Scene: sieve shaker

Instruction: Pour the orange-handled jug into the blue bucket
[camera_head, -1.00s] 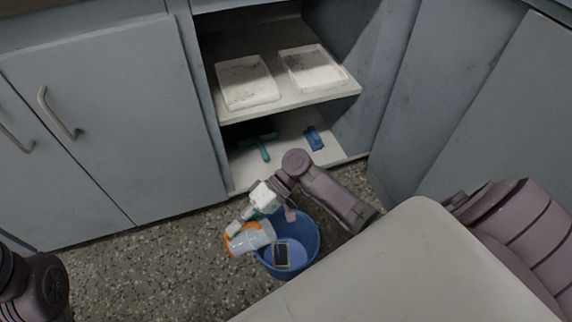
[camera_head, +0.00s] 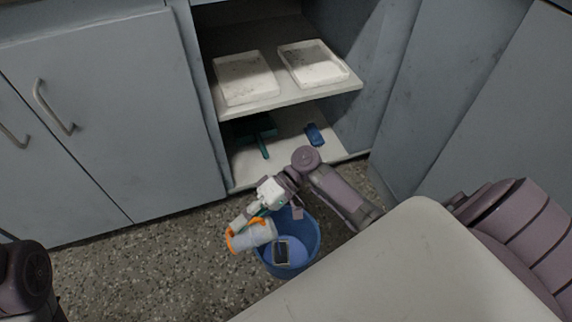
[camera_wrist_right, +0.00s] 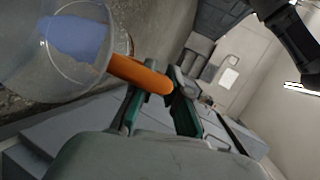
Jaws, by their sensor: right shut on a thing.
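The jug (camera_head: 256,235) is pale and clear with an orange handle (camera_wrist_right: 142,73). It lies tipped on its side at the left rim of the blue bucket (camera_head: 309,223), partly over the opening. In the right wrist view the clear jug (camera_wrist_right: 118,38) shows with a blue patch in or behind it; I cannot tell which. My right gripper (camera_wrist_right: 158,92) is shut on the orange handle; it also shows in the head view (camera_head: 247,212). The bucket stands on the floor. My left gripper is not in view; only part of my left arm shows.
A dark rectangular thing (camera_head: 281,252) shows at the bucket. An open cabinet behind has two white trays (camera_head: 246,78) (camera_head: 313,64) on its shelf (camera_head: 290,103). Below lie a green brush-like tool (camera_head: 263,147) and a blue item (camera_head: 314,134). Speckled floor (camera_head: 150,262) is free at left.

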